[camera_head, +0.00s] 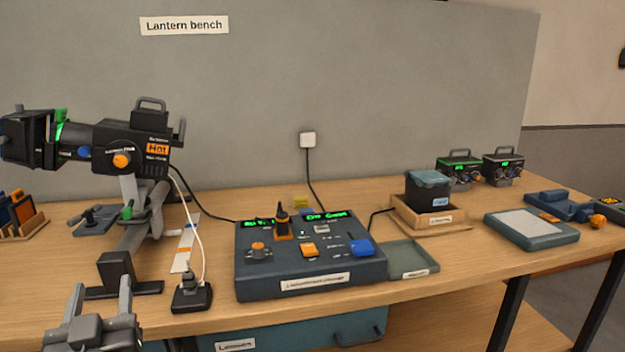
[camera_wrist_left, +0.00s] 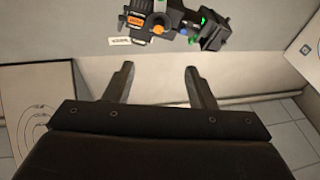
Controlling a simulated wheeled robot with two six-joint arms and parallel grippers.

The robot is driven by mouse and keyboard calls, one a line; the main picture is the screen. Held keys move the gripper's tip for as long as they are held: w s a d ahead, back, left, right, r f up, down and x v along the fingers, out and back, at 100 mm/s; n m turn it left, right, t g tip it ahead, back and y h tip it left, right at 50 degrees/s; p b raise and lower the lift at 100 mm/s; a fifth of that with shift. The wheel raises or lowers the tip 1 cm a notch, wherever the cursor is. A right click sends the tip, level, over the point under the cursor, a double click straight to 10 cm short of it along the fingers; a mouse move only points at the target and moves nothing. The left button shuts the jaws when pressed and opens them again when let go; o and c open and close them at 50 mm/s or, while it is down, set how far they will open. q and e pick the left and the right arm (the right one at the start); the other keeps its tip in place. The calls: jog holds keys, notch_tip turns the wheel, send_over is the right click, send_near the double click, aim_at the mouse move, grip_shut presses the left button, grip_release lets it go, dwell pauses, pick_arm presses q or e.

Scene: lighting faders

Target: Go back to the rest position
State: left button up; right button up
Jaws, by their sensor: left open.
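My left gripper (camera_head: 101,302) is at the lower left of the head view, in front of the bench's front edge. Its two fingers stand apart with nothing between them. In the left wrist view the left gripper (camera_wrist_left: 160,80) is also open and empty. The fader console (camera_head: 310,262), a dark box with green displays, a knob and orange and blue caps, sits on the middle of the bench, to the right of the gripper and apart from it. My right gripper is not in view.
A black lantern (camera_head: 120,142) with an orange "Hot" label stands on the bench (camera_head: 455,262) behind the left gripper. A black plug block (camera_head: 191,298) with a white cable lies near the front edge. A blue drawer (camera_head: 300,330) is below. A wooden box (camera_head: 425,215) stands right of the console.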

pick_arm(q)
jog(key=s+a+f+m+g+h, duration=0.1)
jog(key=s+f+g+h, duration=0.2)
jog(key=f, duration=0.7)
jog(key=s+f+m+g, duration=0.1)
jog(key=s+f+g, duration=0.25)
jog(key=f, duration=0.55)
jog(key=s+d+f+m+g+h, duration=0.25)
jog(key=s+f+g, duration=0.65)
jog(key=s+f, duration=0.75)
notch_tip(320, 180, down, 18)
jog(key=a+r+g+h+p, duration=0.1)
jog(key=a+g+p, duration=0.1)
jog(key=p, duration=0.3)
jog(key=s+d+f+p, duration=0.1)
jog(key=s+f+p, duration=0.4)
jog(key=s+f, duration=0.7)
jog(key=s, duration=0.3)
jog(key=shift+d+f+g+h, duration=0.3)
jog(key=shift+g+h, duration=0.05)
jog(key=shift+s+n, duration=0.1)
jog(key=shift+n, duration=0.15)
